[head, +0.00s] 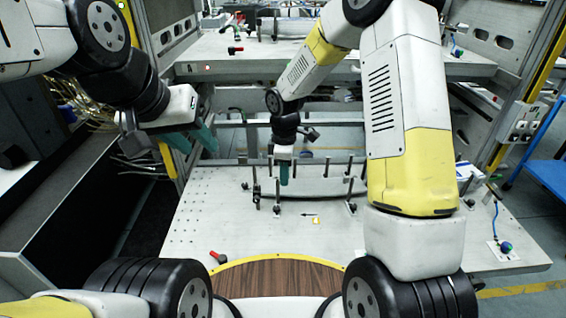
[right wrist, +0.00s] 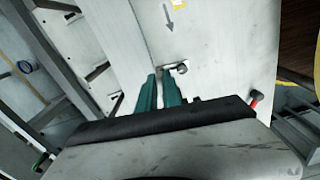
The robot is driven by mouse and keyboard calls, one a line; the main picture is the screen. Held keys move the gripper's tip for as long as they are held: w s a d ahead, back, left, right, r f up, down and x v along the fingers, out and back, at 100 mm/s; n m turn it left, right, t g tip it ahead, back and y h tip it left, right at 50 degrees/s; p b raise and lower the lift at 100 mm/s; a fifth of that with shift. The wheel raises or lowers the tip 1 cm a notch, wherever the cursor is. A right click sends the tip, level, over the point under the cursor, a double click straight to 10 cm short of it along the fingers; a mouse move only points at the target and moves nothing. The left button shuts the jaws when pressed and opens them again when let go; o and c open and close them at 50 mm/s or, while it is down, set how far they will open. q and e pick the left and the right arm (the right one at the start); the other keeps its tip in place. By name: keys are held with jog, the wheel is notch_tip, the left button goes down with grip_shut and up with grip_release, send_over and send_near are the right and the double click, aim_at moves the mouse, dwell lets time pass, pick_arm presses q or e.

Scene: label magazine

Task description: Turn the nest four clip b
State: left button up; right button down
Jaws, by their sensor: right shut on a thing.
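My right gripper (head: 284,174) points down over the back part of the grey work plate (head: 190,215), among several upright metal posts. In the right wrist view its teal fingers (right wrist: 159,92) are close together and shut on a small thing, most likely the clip. A small metal clip-like piece (right wrist: 180,68) shows at the fingertips. The grip itself is mostly hidden, and I cannot read which nest or clip it is. My left gripper (head: 195,140) hangs left of the plate, its teal fingers apart and empty.
Metal posts (head: 277,190) with dark knobs stand around the right gripper. An arrow tag (head: 312,218) lies on the plate. A red-handled part (head: 217,257) is near the front edge. The plate's front middle is clear.

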jog(key=shift+w, duration=0.1)
dwell(0.3)
jog(key=c, duration=1.5)
grip_release()
notch_tip(320, 180, up, 8)
jog(key=shift+f, duration=0.2)
jog(key=shift+r, duration=0.15)
